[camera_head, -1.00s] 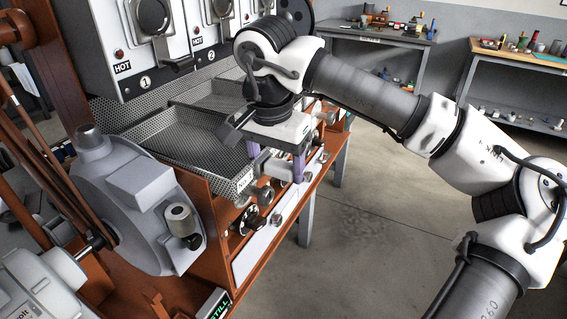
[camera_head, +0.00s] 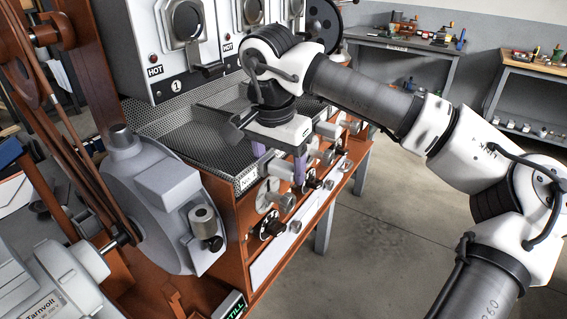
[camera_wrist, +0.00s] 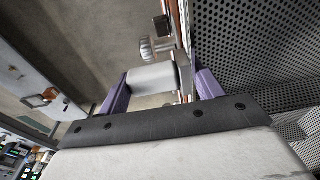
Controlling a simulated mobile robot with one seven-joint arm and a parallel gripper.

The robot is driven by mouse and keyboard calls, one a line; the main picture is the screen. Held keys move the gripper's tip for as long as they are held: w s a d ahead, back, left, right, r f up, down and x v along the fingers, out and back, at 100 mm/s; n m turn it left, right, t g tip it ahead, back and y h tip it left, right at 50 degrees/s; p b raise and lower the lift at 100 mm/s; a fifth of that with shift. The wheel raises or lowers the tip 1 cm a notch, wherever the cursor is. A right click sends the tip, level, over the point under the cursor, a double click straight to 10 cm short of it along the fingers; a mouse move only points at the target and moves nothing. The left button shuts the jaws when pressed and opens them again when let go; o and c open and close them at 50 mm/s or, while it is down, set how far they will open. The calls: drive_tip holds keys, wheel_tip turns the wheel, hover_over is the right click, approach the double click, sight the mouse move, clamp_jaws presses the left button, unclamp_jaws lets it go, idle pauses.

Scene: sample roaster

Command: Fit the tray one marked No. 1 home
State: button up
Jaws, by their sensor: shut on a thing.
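Tray one (camera_head: 190,139), a shallow perforated metal tray, lies on the orange bench under the roaster face marked 1. Its front end carries a label beginning "No" (camera_head: 249,178), partly cut off from view, close to the bench's front edge. My gripper (camera_head: 279,168) is at this front end, its purple fingers either side of a pale grey cylindrical handle. In the wrist view my gripper (camera_wrist: 158,85) is shut on the handle (camera_wrist: 151,78), with perforated metal (camera_wrist: 265,40) to the right. The tray's far end and its seating are hard to see.
A second perforated tray (camera_head: 232,97) lies beyond, partly behind my arm. A grey blower housing (camera_head: 165,200) stands close on the left. Knobs and dials (camera_head: 271,226) line the bench front. The floor (camera_head: 375,235) to the right is clear.

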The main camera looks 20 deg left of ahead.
drive_tip(key=o, duration=1.4)
drive_tip(key=shift+c, duration=0.2)
wheel_tip(320, 180, up, 14)
drive_tip(key=s, duration=0.1)
drive_tip(key=shift+s+a, duration=0.2)
drive_tip(key=shift+s, duration=0.15)
drive_tip(key=shift+s+f, duration=0.1)
drive_tip(key=shift+f, duration=0.1)
